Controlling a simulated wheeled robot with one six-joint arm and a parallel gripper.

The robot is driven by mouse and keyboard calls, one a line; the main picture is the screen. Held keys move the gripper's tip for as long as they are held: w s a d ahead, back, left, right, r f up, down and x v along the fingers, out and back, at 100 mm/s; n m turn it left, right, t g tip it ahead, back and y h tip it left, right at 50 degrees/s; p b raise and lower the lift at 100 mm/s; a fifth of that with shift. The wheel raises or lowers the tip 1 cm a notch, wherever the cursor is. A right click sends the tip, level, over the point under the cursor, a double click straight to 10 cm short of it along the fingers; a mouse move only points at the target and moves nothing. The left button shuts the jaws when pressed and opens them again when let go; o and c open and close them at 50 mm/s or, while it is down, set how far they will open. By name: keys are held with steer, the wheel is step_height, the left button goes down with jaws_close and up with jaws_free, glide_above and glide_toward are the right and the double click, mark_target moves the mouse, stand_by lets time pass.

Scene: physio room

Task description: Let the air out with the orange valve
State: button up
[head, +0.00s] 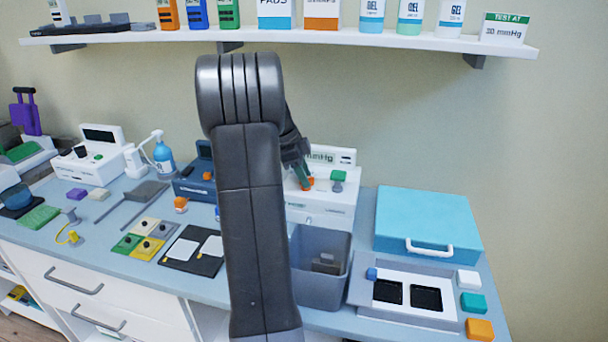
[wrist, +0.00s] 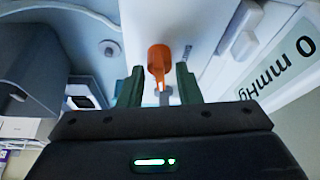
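The orange valve (head: 307,184) is on the front of the white pressure unit (head: 335,205), on the counter right of centre. In the wrist view the orange valve (wrist: 159,58) shows as a knob with a narrow lever. My gripper (wrist: 159,84) is open, with its two dark green fingers on either side of the valve and gaps between. In the head view my gripper (head: 301,173) is at the valve, partly hidden by my arm. The unit's display (wrist: 287,65) reads 0 mmHg.
A green knob (head: 338,177) is close to the right of the valve. A grey bin (head: 321,290) stands in front of the unit. A blue case (head: 425,222) and a tray with black pads (head: 451,312) are to the right. A shelf (head: 390,40) runs above.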

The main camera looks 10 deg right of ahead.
steer(key=v, duration=1.4)
steer(key=shift+a+f, duration=0.1)
steer(key=shift+f, duration=0.05)
steer(key=x, duration=1.3)
steer(key=shift+s+d+f, duration=0.1)
steer(key=shift+d+f, duration=0.2)
